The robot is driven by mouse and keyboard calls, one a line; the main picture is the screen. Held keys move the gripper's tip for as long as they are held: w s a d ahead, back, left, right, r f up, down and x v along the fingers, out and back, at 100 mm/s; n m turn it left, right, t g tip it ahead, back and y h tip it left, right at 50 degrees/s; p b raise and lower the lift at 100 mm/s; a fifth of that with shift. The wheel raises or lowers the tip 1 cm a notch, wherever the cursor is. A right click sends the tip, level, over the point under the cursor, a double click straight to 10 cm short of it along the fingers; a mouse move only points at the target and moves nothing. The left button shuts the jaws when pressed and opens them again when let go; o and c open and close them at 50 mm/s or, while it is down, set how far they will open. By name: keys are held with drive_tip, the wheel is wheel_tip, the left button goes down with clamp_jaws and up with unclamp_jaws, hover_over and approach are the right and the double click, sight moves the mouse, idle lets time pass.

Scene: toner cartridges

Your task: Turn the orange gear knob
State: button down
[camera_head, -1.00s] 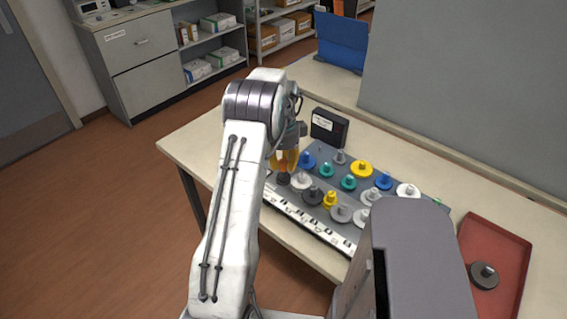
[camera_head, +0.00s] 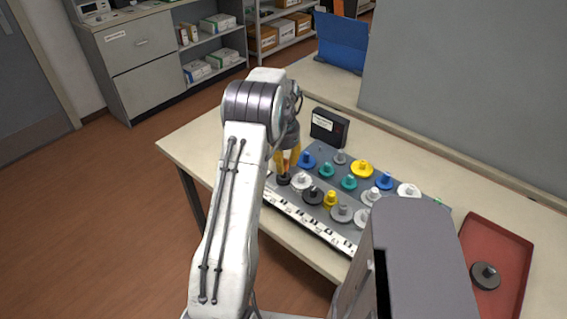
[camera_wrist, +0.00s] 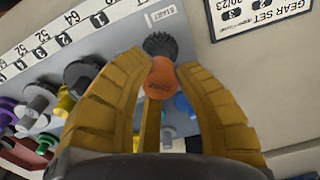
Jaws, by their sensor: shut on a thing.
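In the head view my gripper (camera_head: 286,160) is at the left end of the grey gear board (camera_head: 318,151), over the dark gear (camera_head: 283,179). The knob is mostly hidden by the fingers there.
Several gears and knobs, including a yellow one (camera_head: 361,168) and a white one (camera_head: 301,181), crowd the board right of my gripper. A numbered strip (camera_head: 306,222) runs along its front. A black box (camera_head: 328,127) stands behind. A red tray (camera_head: 505,245) holds a dark disc (camera_head: 485,275).

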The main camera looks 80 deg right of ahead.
drive_tip(key=n, duration=0.7)
drive_tip(key=shift+f, duration=0.1)
drive_tip(key=n, duration=0.3)
drive_tip(key=shift+n, duration=2.3)
drive_tip(key=c, duration=0.9)
unclamp_jaws()
wheel_tip(320, 180, up, 12)
